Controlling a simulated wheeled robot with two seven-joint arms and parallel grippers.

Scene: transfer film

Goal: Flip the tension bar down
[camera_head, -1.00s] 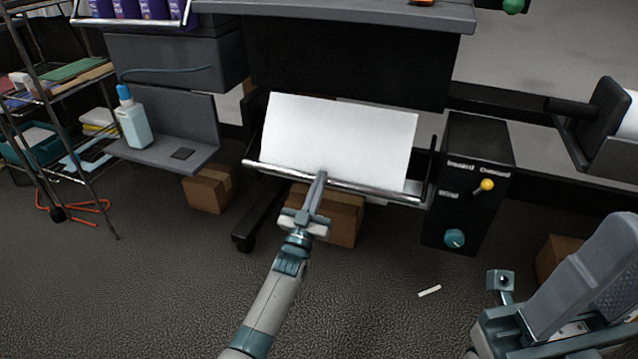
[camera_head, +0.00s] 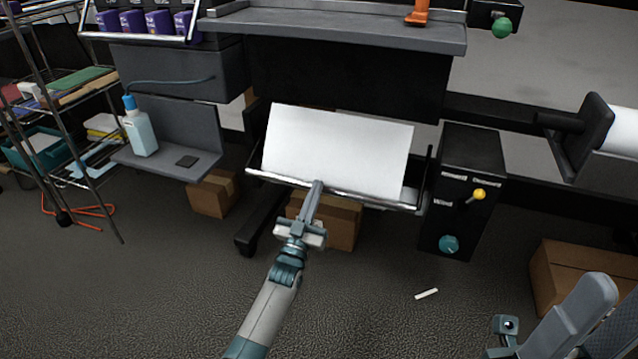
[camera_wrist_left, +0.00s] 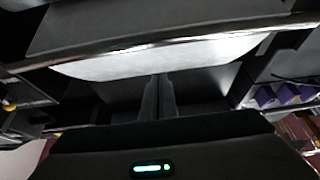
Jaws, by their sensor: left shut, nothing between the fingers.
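The tension bar (camera_head: 370,198) is a shiny metal rod across the lower front of a white sheet of film (camera_head: 338,150). It also shows in the left wrist view (camera_wrist_left: 130,50), running across the upper part. My left gripper (camera_head: 317,184) is shut and empty, with its fingertips at the bar near its middle in the head view. I cannot tell whether they touch it. The shut fingers also show in the left wrist view (camera_wrist_left: 160,82), below the bar in the picture. At the lower right, part of my right arm shows; its fingertips are not clearly seen.
A black control box (camera_head: 460,190) with a yellow-knobbed lever (camera_head: 479,194) and a teal dial stands right of the bar. Cardboard boxes (camera_head: 575,275) stand on the floor. A grey table edge (camera_head: 340,33) overhangs above.

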